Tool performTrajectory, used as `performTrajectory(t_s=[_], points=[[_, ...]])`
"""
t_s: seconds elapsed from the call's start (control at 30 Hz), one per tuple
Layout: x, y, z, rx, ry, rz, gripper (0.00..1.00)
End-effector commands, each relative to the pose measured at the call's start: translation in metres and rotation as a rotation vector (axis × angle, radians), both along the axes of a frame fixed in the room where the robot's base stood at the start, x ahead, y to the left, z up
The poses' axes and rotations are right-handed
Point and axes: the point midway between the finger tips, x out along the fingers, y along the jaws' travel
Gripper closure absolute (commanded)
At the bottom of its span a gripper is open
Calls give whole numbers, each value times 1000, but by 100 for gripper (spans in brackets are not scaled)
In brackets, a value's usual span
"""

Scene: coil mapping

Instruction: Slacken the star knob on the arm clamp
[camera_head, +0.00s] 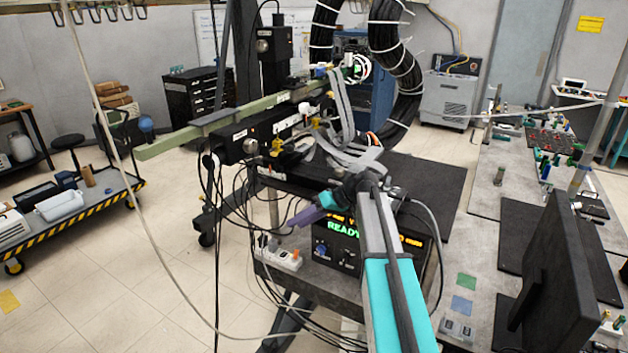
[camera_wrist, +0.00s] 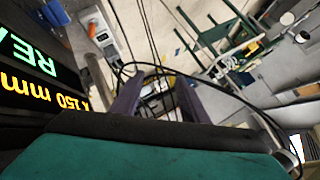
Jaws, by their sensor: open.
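A long pale green arm (camera_head: 185,138) runs across the stand in the head view, with black blocks and small fittings on it. I cannot clearly pick out the star knob or its clamp among the small parts and cables there. My gripper (camera_head: 303,216) is below and to the right of the green arm, in front of the display box, with its purple fingers pointing left. In the wrist view my gripper (camera_wrist: 157,98) shows its two purple fingers apart, with nothing held between them. Cables and floor show beyond the fingers.
A display box with a lit READY readout (camera_head: 345,228) stands close by my gripper; its readout also fills the left of the wrist view (camera_wrist: 40,75). A power strip (camera_head: 280,258) and loose cables lie nearby. A monitor (camera_head: 555,275) stands at the right.

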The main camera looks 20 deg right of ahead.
Motion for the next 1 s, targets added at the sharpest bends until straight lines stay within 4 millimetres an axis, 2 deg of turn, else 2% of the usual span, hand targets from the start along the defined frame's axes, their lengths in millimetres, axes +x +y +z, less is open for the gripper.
performTrajectory(t_s=[0.03, 0.1, 0.27, 0.5, 0.77, 0.9, 1.0], points=[[-14, 13, -22, -27, 45, -12, 60], [-28, 23, -49, -68, 105, -34, 60], [-64, 44, -108, -171, 231, -89, 60], [-130, 66, -187, -359, 387, -174, 60], [-208, 71, -256, -586, 490, -264, 60], [-251, 68, -296, -697, 529, -298, 60], [-276, 66, -327, -746, 560, -303, 60]])
